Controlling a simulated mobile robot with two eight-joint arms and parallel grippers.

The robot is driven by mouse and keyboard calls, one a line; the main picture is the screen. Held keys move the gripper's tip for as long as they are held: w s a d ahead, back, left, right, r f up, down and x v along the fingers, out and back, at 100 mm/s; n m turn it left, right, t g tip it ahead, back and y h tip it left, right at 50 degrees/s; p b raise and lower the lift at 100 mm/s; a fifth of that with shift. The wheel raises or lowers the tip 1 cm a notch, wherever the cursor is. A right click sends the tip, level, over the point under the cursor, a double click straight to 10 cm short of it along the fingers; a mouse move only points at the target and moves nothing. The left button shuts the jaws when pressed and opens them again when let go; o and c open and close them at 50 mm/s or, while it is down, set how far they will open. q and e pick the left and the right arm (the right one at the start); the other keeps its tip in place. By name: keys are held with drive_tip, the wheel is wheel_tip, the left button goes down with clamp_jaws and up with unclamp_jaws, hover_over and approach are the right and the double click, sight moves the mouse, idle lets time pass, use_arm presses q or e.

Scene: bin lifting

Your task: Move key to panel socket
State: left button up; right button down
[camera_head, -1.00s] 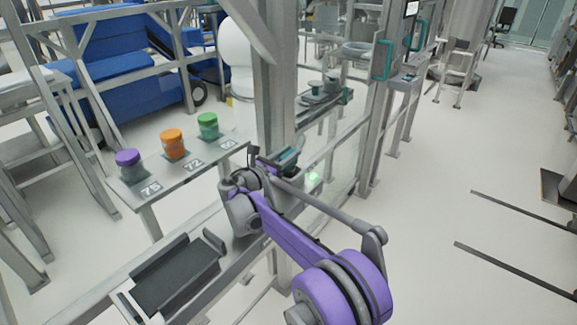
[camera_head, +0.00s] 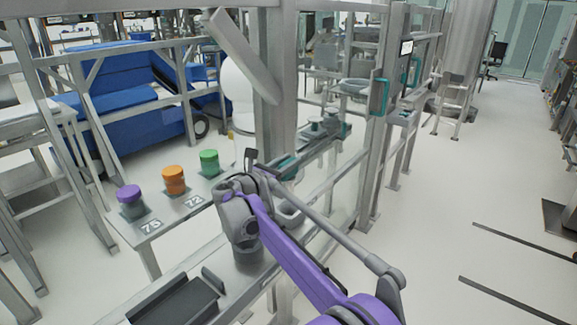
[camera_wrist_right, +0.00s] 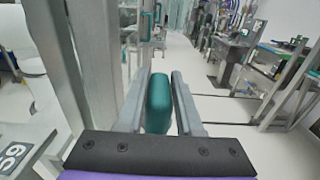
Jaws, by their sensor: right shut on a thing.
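The key, a teal rounded block (camera_wrist_right: 158,100), stands between the two grey fingers of my right gripper (camera_wrist_right: 158,95) in the right wrist view. The fingers lie along both its sides and the gripper is shut on it. In the head view my right gripper (camera_head: 280,170) is at the end of the purple arm, beside the metal frame post, with a bit of teal showing at its tip. The arm and wrist hide part of the gripper. I cannot make out the panel socket clearly in either view. My left gripper is not in view.
A tall metal post (camera_head: 272,110) with a diagonal brace stands close behind the gripper. Purple (camera_head: 130,200), orange (camera_head: 174,180) and green (camera_head: 209,163) jars stand on a ledge at the left. A door with a teal handle (camera_head: 379,96) is beyond. The floor at the right is mostly clear.

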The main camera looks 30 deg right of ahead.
drive_tip(key=shift+r, duration=0.1)
drive_tip(key=shift+r+p, duration=2.3)
drive_tip(key=shift+r, duration=0.65)
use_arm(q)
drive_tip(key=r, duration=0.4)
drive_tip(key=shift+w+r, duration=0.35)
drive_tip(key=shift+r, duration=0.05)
